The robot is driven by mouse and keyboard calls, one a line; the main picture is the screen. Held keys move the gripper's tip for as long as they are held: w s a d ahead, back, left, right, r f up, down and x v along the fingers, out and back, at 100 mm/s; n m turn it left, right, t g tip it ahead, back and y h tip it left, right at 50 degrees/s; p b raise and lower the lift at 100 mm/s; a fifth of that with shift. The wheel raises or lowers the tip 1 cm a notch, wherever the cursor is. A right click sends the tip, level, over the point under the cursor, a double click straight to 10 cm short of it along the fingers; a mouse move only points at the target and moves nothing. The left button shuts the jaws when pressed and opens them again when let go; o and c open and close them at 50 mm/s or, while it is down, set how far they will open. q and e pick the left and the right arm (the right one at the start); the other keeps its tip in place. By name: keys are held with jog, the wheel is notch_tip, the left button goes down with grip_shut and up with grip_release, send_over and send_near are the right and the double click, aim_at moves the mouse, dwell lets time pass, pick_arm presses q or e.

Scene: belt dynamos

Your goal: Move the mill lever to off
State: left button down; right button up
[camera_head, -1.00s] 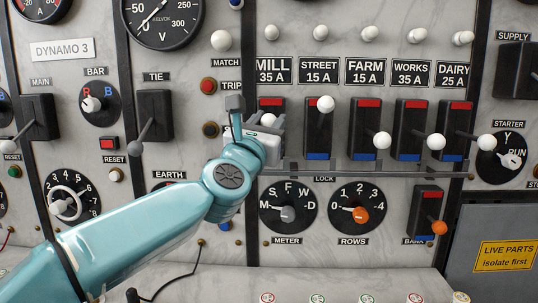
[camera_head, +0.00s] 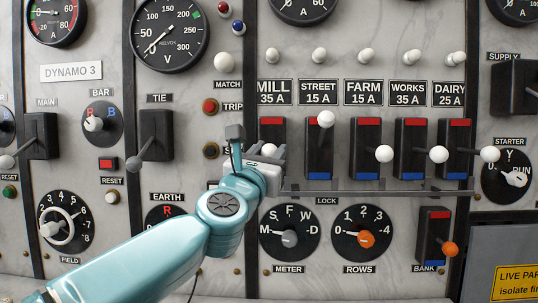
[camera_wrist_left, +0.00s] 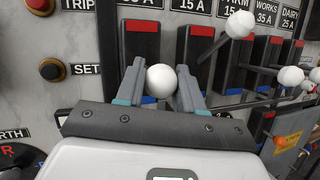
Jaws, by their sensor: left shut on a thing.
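The mill lever's dark housing (camera_head: 274,132) stands at the left end of the lever row, under the MILL 35 A plate, red at its top. Its white knob (camera_head: 268,149) shows just above my left gripper (camera_head: 266,153). In the left wrist view the knob (camera_wrist_left: 160,80) sits between the two fingers of my left gripper (camera_wrist_left: 160,88), which are shut on it. The housing's red top (camera_wrist_left: 141,26) shows behind it. The lower part of the housing is hidden by the gripper. My right gripper is not in view.
The street lever's knob (camera_head: 326,118) is close on the right and sits high; the farm knob (camera_head: 384,153) sits lower. A lock rail (camera_head: 380,192) runs below the levers. Trip (camera_head: 210,107) and set (camera_head: 210,151) buttons are close on the left.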

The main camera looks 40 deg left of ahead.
pick_arm(q)
jog(key=shift+w+f, duration=0.1)
jog(key=shift+f, duration=0.1)
jog(key=c, duration=0.9)
grip_release()
jog(key=shift+o, duration=0.8)
jog(key=shift+w, duration=0.1)
jog(key=shift+s, duration=0.5)
jog(key=b+v, duration=0.2)
jog(key=v, duration=1.3)
jog(key=shift+s+f+b, duration=0.15)
jog(key=shift+f+b, duration=0.1)
jog(key=shift+b, duration=0.05)
jog(key=shift+d, duration=0.15)
